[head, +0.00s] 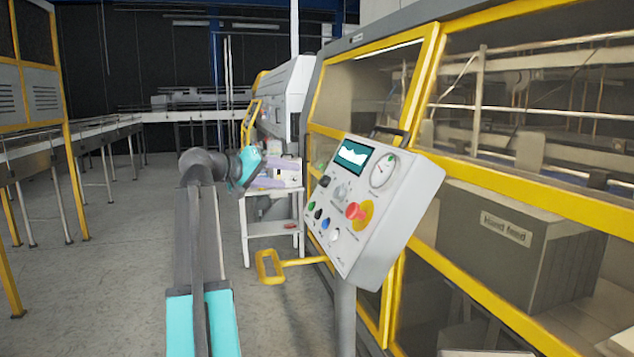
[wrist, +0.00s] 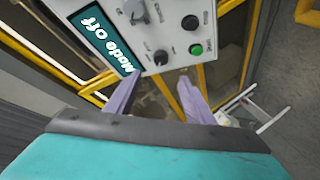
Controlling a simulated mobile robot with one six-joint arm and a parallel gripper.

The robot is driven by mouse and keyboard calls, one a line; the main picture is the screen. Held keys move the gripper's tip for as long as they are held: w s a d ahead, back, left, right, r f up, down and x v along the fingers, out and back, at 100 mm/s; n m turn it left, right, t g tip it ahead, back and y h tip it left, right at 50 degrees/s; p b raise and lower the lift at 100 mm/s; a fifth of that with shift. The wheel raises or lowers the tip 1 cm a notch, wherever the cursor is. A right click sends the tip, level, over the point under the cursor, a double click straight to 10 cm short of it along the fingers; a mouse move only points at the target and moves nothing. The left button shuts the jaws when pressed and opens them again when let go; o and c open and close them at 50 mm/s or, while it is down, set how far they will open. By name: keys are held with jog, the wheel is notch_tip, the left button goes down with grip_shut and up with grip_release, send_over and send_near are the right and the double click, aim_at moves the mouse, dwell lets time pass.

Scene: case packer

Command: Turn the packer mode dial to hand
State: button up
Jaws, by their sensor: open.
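The packer's control panel (head: 400,215) is a tilted grey box on a post, with a screen (head: 352,156) that reads "Mode off" in the wrist view (wrist: 100,38). A grey knob (head: 340,191) is beside the screen and also shows at the top of the wrist view (wrist: 136,12). A smaller dark knob (head: 325,181) sits near it, also in the wrist view (wrist: 160,57). I cannot tell from the labels which is the mode dial. My gripper (head: 285,174) is open and empty, left of the panel and apart from it.
A red stop button (head: 356,212) on yellow and several small buttons (head: 318,214) share the panel. A white cart (head: 272,229) stands behind my gripper. The floor at left is clear.

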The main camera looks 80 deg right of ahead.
aim_at(322, 180)
jog(key=shift+d, duration=0.1)
jog(key=p+x, duration=0.2)
jog(key=x, duration=1.1)
jog(key=shift+s+d+f+p, duration=0.1)
jog(key=shift+s+d+p, duration=0.15)
jog(key=shift+p, duration=0.15)
jog(key=c, duration=1.1)
